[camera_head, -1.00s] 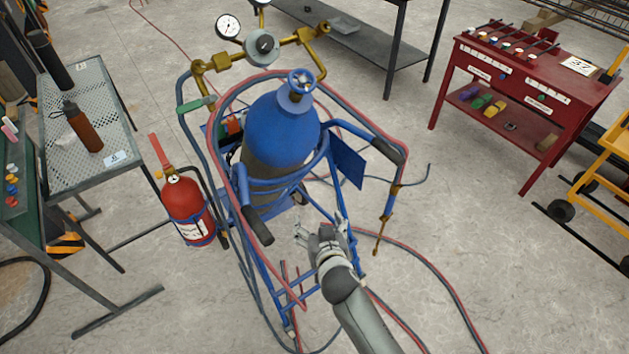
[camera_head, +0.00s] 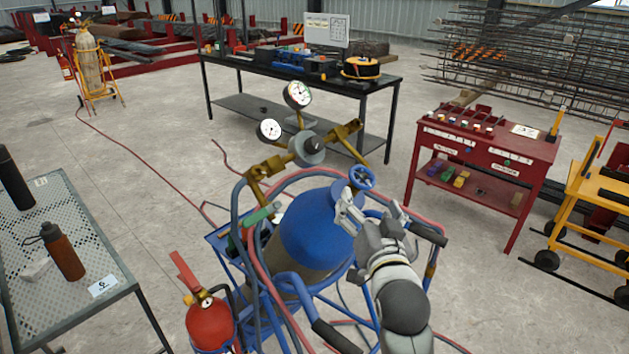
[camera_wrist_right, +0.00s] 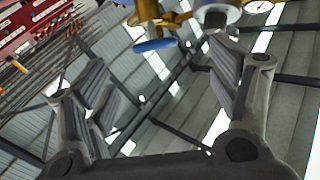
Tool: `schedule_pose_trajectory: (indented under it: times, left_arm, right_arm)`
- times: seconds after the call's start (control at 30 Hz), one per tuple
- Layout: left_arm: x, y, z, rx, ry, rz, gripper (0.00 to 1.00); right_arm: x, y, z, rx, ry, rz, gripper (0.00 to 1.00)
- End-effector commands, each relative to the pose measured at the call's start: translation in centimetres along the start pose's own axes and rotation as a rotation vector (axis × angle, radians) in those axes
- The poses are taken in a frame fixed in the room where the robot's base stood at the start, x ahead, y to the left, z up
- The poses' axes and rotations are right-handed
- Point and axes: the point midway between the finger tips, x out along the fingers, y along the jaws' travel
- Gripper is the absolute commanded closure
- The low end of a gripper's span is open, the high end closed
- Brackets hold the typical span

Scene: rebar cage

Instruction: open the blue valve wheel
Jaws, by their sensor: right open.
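In the right wrist view the wheel (camera_wrist_right: 154,45) shows near the top, ahead of the fingers and seen nearly edge-on. My right gripper (camera_head: 371,212) is open and empty, just below and in front of the wheel in the head view. Between its fingers (camera_wrist_right: 165,95) only the far roof shows, and no touch with the wheel is visible. The gripper hides part of the cylinder's right side. My left gripper is not in view.
Brass regulator fittings with two gauges (camera_head: 298,94) stand left of the wheel. Red and dark hoses (camera_head: 250,244) loop around the cart. A fire extinguisher (camera_head: 209,318) stands front left, a mesh table (camera_head: 100,250) left, and a red bench (camera_head: 486,142) right.

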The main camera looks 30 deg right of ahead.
Motion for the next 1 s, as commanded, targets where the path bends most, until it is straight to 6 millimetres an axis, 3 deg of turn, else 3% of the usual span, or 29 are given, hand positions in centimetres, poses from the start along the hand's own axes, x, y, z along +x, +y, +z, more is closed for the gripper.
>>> schedule_pose_trajectory:
  times: [0.17,0.3,0.7,1.0]
  left_arm:
    - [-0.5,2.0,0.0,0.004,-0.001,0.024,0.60]
    - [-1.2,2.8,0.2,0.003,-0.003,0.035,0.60]
    - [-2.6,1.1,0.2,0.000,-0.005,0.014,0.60]
    - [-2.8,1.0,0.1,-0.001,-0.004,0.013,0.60]
  right_arm:
    - [1.1,0.1,-0.5,0.000,0.006,0.003,0.19]
    - [3.3,0.1,-0.6,-0.002,0.005,0.003,0.19]
    - [9.2,0.1,-0.4,-0.001,0.004,0.002,0.19]
    - [10.6,0.1,-0.3,0.001,0.005,0.003,0.19]
